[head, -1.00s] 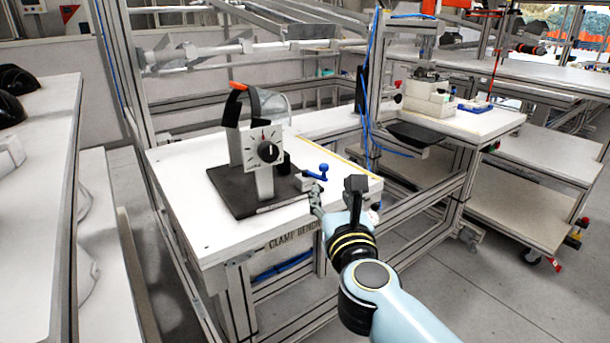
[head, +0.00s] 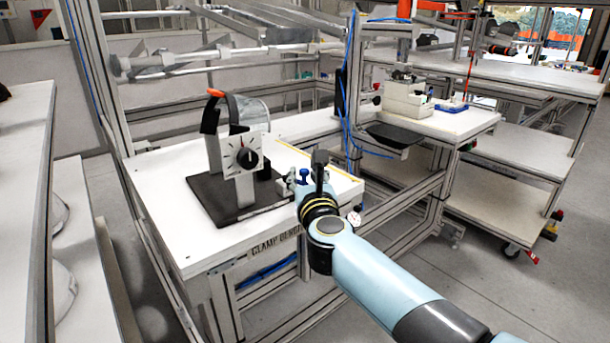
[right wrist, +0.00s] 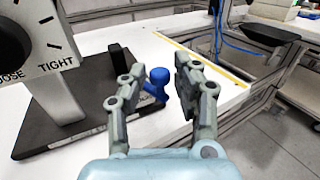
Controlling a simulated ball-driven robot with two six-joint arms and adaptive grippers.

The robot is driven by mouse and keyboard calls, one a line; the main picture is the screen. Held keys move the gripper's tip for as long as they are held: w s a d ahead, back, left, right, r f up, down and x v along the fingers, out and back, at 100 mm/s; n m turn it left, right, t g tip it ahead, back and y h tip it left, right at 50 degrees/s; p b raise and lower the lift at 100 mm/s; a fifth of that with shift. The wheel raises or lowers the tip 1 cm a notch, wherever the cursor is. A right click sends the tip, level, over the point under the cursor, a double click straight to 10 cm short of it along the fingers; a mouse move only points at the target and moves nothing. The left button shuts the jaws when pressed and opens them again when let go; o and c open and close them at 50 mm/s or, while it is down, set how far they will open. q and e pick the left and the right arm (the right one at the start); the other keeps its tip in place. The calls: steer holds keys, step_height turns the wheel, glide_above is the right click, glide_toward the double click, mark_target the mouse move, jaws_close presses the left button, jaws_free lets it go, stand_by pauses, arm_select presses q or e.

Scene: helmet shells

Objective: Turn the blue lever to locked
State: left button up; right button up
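The blue lever (right wrist: 157,82) shows in the right wrist view on a small block, with its round knob on top, between and beyond my right fingers. In the head view only its blue knob (head: 303,173) shows; the rest is hidden behind my right gripper. My right gripper (head: 305,176) is at the front right of the bench. In the right wrist view the right gripper (right wrist: 158,85) is open, its fingers apart, the lever nearer the left finger. I cannot tell whether they touch. My left gripper is not in view.
A clamp stand with a dial (head: 243,158) marked TIGHT stands on a dark base plate (head: 205,197) left of the lever. The white bench top (head: 165,220) is clear around it. A bench frame post (head: 354,90) with a blue cable rises behind.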

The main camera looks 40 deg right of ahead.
jaws_close()
